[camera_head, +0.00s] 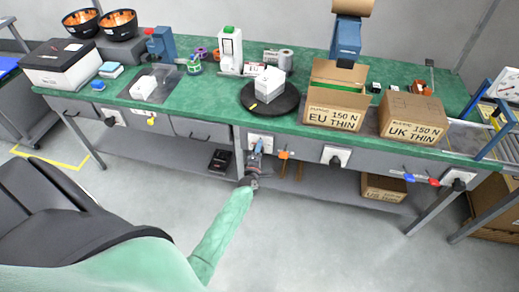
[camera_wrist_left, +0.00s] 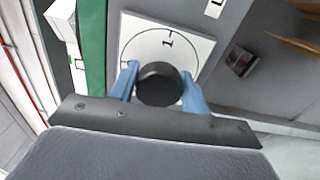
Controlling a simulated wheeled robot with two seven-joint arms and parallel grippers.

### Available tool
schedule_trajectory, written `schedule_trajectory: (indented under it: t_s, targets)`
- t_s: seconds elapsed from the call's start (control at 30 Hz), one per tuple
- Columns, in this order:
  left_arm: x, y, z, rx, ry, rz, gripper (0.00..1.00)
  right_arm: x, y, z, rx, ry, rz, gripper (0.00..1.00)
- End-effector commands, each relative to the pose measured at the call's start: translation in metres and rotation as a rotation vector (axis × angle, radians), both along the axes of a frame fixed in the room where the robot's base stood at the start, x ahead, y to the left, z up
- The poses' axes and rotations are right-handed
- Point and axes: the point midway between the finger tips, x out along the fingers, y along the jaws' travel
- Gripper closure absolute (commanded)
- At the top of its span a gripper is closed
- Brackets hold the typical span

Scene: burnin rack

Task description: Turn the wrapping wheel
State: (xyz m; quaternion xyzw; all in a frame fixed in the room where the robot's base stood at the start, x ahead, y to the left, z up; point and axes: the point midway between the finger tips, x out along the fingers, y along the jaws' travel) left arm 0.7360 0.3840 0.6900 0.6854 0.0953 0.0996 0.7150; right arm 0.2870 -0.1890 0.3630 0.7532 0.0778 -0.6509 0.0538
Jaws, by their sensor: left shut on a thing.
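A black turntable disc (camera_head: 285,101) lies on the green bench top with a white package (camera_head: 269,84) on it. Below it, a white dial plate (camera_head: 267,139) sits on the bench's front panel. My left gripper (camera_head: 257,153) is at this plate. In the left wrist view, its two blue fingers (camera_wrist_left: 160,90) are on either side of a round black knob (camera_wrist_left: 159,82) and shut on it. The plate (camera_wrist_left: 190,42) has a printed ring and a "1" mark above the knob. The head view does not show the knob clearly. My right gripper is not in view.
More dial plates with black knobs (camera_head: 335,157) line the front panel. Cardboard boxes marked EU THIN (camera_head: 335,115) and UK THIN (camera_head: 412,131) stand right of the disc. A lower shelf (camera_head: 310,185) runs under the bench. The floor in front is clear.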

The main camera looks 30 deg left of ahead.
Motion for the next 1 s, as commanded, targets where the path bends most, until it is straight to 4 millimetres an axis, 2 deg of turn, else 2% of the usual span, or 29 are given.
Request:
schedule_trajectory:
  t_s: [0.5,1.0]
  targets:
    - [0.0,0.0,-0.002,0.402,0.116,0.0,0.76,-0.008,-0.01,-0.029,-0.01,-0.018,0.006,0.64]
    - [0.0,0.0,-0.004,0.586,0.167,-0.001,0.76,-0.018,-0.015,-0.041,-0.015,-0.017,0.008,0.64]
